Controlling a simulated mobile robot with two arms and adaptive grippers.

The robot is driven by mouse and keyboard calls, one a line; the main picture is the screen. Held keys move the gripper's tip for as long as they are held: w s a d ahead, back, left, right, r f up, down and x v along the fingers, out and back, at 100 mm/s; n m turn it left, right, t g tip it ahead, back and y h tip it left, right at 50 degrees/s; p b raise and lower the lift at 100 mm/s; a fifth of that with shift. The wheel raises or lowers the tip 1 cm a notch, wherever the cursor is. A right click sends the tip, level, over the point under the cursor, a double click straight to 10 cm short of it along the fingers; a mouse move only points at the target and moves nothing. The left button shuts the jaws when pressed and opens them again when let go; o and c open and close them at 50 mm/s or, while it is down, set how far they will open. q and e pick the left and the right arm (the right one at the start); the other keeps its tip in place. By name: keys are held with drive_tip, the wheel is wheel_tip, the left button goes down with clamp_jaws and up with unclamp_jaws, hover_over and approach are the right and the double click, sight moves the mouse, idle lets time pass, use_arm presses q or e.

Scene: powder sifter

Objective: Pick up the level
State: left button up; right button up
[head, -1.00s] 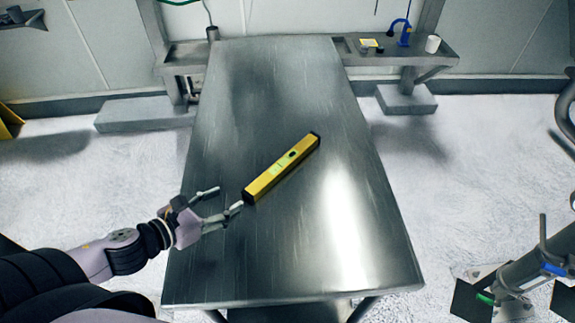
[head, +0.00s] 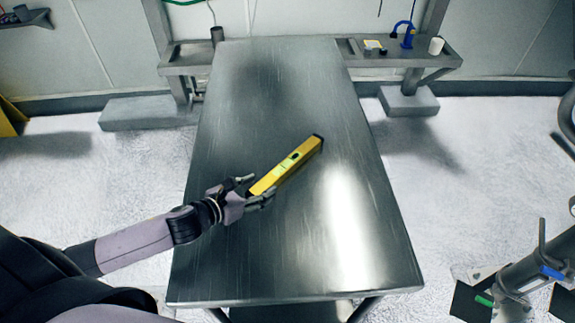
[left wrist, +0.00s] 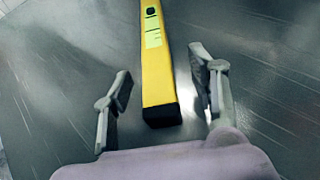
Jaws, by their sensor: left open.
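The yellow level (head: 288,166) with black ends lies diagonally on the steel table (head: 280,265), its far end toward the upper right. My left gripper (head: 258,190) is at its near end, with one finger on each side in the head view. In the left wrist view the level (left wrist: 158,65) lies between the two open fingers of my left gripper (left wrist: 160,95), with a gap on both sides. Its black near end is close to the palm. My right gripper is not in view.
A shelf at the back right holds a blue tap-like item (head: 407,34), a white cup (head: 436,46) and small items. The rest of the tabletop is clear. A grey metal apparatus (head: 520,275) stands on the floor at the lower right.

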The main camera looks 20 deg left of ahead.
sight(269, 180)
use_arm(q)
drive_tip(key=p+x, duration=0.1)
drive_tip(key=x, duration=0.3)
drive_tip(key=shift+w+a+r+p, duration=0.1)
drive_tip(key=shift+w+p, duration=0.3)
drive_tip(key=shift+w+f, duration=0.2)
drive_tip(key=shift+w, duration=0.1)
drive_tip(key=shift+s, duration=0.1)
drive_tip(key=shift+c, duration=0.8)
clamp_jaws()
